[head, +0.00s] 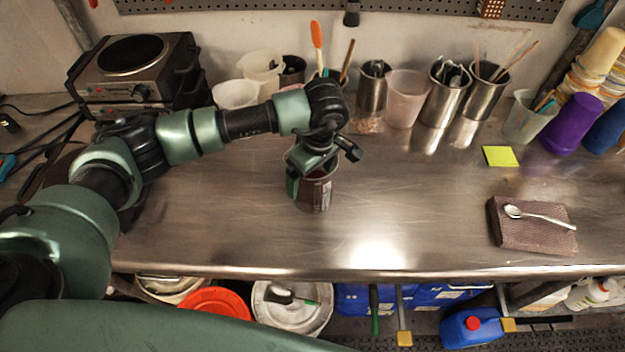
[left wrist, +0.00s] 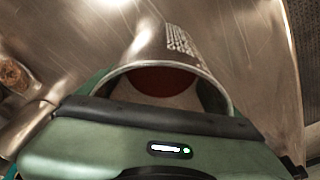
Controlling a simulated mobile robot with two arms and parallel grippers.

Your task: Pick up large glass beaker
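The large glass beaker (head: 321,194) stands upright on the steel bench, near the middle of the head view. It has printed markings on its wall and something dark red inside. In the left wrist view the beaker (left wrist: 176,45) fills the upper middle, its open rim close to the gripper body. My left gripper (head: 318,172) is at the beaker from above, with a green finger along its left side. The other finger's contact is hidden, so I cannot tell whether it is closed on the glass. My right gripper is out of view.
Behind stand white tubs (head: 236,95), a frosted cup (head: 405,99) and metal tool cups (head: 447,97). A hotplate (head: 133,66) is at back left. The bench between beaker and cloth is clear.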

